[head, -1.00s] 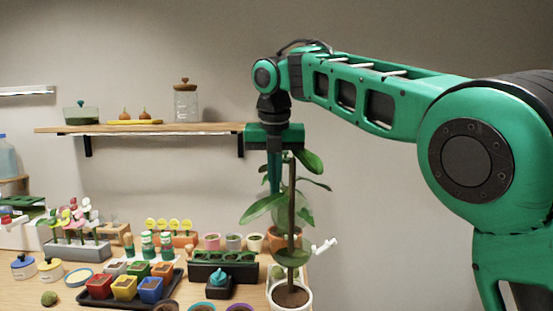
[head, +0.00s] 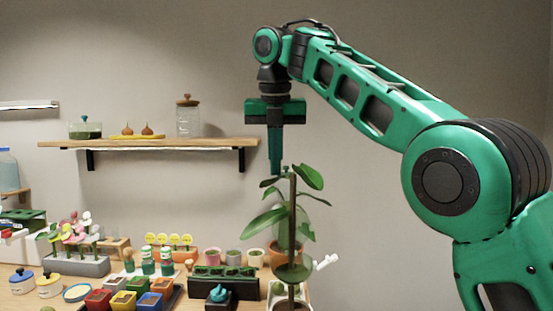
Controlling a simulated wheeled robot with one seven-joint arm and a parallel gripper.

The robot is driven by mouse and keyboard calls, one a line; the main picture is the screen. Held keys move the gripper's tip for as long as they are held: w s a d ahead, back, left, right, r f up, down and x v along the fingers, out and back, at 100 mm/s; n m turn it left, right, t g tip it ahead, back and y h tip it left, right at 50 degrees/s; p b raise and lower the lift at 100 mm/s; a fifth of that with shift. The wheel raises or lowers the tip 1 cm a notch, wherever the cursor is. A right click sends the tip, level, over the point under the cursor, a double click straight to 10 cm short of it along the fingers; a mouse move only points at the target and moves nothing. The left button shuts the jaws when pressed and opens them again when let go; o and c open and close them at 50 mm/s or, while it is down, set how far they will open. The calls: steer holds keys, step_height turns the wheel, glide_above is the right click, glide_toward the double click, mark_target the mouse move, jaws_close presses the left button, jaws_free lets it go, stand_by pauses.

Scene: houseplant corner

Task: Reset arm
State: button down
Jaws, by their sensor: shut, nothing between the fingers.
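My gripper (head: 275,172) is at the end of my green arm. It points straight down with its fingers shut and nothing between them. It hangs just above and in front of the top of a tall leafy plant (head: 293,225) at the right end of the table. The fingertips are close to the plant's upper leaves in the picture. I cannot tell whether they touch. The plant's pot is partly cut off by the bottom edge.
A wall shelf (head: 150,143) with a glass jar (head: 188,118) and a green-filled bowl (head: 85,129) is behind my gripper. The table below holds a tray of coloured pots (head: 150,300), a dark planter (head: 222,281) and a grey planter (head: 78,265). The wall right of the plant is bare.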

steer(key=d+f+m+g, duration=0.1)
steer(key=d+f+m, duration=0.1)
steer(key=d+m, duration=0.55)
steer(key=d+f+m, duration=0.2)
steer(key=d+m, duration=0.3)
steer(key=d, duration=0.5)
steer(key=s+d+f+m+g, duration=0.1)
steer(key=s+d+f+m, duration=0.35)
steer(key=d, duration=0.25)
steer(key=s+d+f+m, duration=0.35)
steer(key=d+m, duration=0.25)
steer(key=d, duration=0.2)
steer(key=s+d+f+m, duration=0.4)
steer(key=s+f+m, duration=0.2)
steer(key=s, duration=0.3)
steer(key=s+d+f+m, duration=0.5)
steer(key=s+f+m, duration=0.2)
steer(key=s+f, duration=0.2)
steer(key=s+d+f+m+g, duration=0.1)
steer(key=s+d+f+m, duration=0.3)
steer(key=s+f+m, duration=0.3)
steer(key=s+f, duration=0.1)
steer(key=s, duration=0.2)
steer(key=shift+s+d, duration=0.15)
steer(key=shift+s, duration=0.2)
